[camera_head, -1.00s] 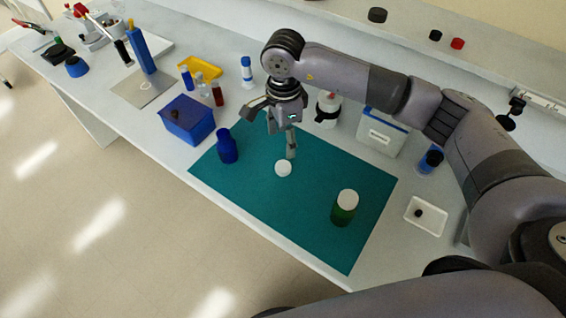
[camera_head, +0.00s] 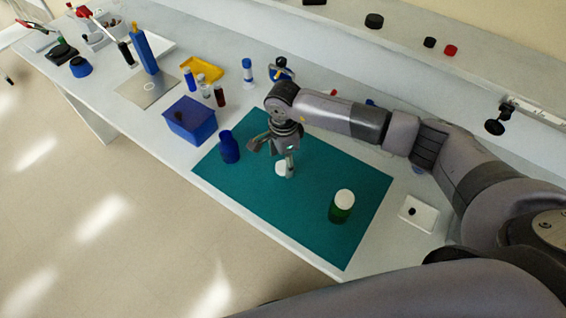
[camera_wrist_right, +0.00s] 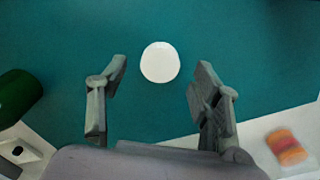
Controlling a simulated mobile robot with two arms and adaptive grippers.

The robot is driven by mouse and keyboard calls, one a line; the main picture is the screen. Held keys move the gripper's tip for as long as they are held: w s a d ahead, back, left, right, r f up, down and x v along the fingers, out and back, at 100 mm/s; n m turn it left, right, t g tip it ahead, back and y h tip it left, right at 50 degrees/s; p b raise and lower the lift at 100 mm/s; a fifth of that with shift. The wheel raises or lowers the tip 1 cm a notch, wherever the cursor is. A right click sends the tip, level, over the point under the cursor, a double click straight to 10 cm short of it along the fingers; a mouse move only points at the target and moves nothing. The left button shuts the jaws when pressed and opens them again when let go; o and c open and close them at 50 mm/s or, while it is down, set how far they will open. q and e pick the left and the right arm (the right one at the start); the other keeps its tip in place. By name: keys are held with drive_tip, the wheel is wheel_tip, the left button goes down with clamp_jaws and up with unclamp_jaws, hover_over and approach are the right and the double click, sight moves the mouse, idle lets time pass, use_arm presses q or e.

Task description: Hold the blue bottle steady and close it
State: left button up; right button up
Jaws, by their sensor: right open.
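The blue bottle (camera_head: 229,148) stands upright on the left part of the teal mat (camera_head: 240,186), with no white cap on its neck. A round white cap (camera_head: 281,168) lies on the mat to its right; it also shows in the right wrist view (camera_wrist_right: 160,62). My right gripper (camera_head: 271,160) is open and empty, low over the mat at the white cap. In the right wrist view the cap lies just beyond and between the spread fingertips (camera_wrist_right: 163,72). In the head view a finger partly covers the cap. My left gripper is not in view.
A green bottle with a white top (camera_head: 342,207) stands on the mat's right part. A blue box (camera_head: 190,120) stands behind the blue bottle. A small white tray (camera_head: 418,214) lies right of the mat. The mat's front middle is clear.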

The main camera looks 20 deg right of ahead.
sight(283, 166)
drive_tip(key=shift+f, duration=1)
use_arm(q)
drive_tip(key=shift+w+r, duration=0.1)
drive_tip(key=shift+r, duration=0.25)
use_arm(e)
drive_tip(key=shift+c, duration=0.4)
drive_tip(key=c, duration=0.8)
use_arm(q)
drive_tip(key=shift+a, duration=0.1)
use_arm(e)
drive_tip(key=shift+o, duration=0.2)
drive_tip(key=shift+r, duration=0.1)
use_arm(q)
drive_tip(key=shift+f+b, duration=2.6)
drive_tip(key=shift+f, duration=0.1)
use_arm(e)
wheel_tip(283, 166, up, 20)
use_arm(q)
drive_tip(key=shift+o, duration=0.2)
